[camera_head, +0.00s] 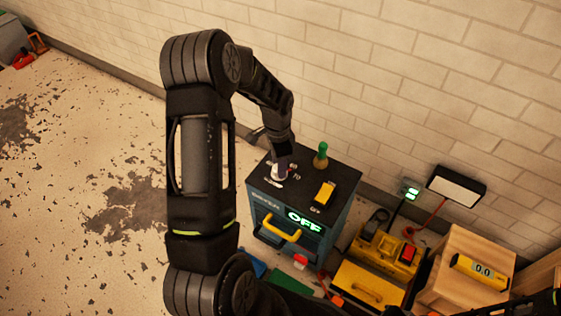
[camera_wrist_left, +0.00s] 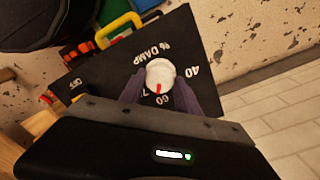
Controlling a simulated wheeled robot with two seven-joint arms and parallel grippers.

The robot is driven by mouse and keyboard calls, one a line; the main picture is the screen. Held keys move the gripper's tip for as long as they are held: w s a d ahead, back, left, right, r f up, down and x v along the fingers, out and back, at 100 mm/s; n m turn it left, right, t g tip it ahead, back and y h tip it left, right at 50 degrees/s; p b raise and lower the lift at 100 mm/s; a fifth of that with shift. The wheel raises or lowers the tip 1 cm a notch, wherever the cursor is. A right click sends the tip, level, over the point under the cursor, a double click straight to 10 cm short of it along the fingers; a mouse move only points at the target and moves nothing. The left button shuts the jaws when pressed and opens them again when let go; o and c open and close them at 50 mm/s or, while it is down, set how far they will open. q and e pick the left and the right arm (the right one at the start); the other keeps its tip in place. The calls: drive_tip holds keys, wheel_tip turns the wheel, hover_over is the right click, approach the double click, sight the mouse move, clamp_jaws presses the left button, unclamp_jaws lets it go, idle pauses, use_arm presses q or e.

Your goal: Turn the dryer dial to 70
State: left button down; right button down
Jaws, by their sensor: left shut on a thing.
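The dryer (camera_head: 262,215) is a blue box with a black top, a yellow handle and a green display reading OFF. Its dial (camera_wrist_left: 160,70) is white and round with a red pointer mark, which points down toward the 60 label in the left wrist view. The 40 label is to its right, and a partly hidden 7 is just left of 60. My left gripper (camera_wrist_left: 158,82) is shut on the dial, one finger on each side. In the head view, my left gripper (camera_head: 280,172) mostly covers the dial. My right gripper is not in view.
A green knob (camera_head: 320,156) stands behind the dial, and a yellow switch (camera_head: 325,191) marked OFF sits to its right. A yellow toolbox (camera_head: 374,268) and a wooden crate (camera_head: 458,262) stand to the right. A brick wall (camera_head: 400,90) is behind. Open floor lies left.

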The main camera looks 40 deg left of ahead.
use_arm(q)
drive_tip(key=m, duration=0.2)
drive_tip(key=m+p, duration=0.1)
drive_tip(key=shift+s+d+f+m, duration=0.1)
drive_tip(key=shift+s+f+m, duration=0.05)
drive_tip(key=shift+s+m, duration=0.25)
drive_tip(key=shift+f+m+p, duration=0.1)
drive_tip(key=shift+m+p, duration=0.35)
drive_tip(key=shift+m, duration=0.95)
drive_tip(key=c, duration=1.3)
unclamp_jaws()
drive_tip(key=o, duration=0.4)
drive_tip(key=shift+w, duration=0.15)
drive_tip(key=shift+o, duration=0.2)
drive_tip(key=shift+w+r, duration=0.1)
drive_tip(key=shift+r, duration=0.1)
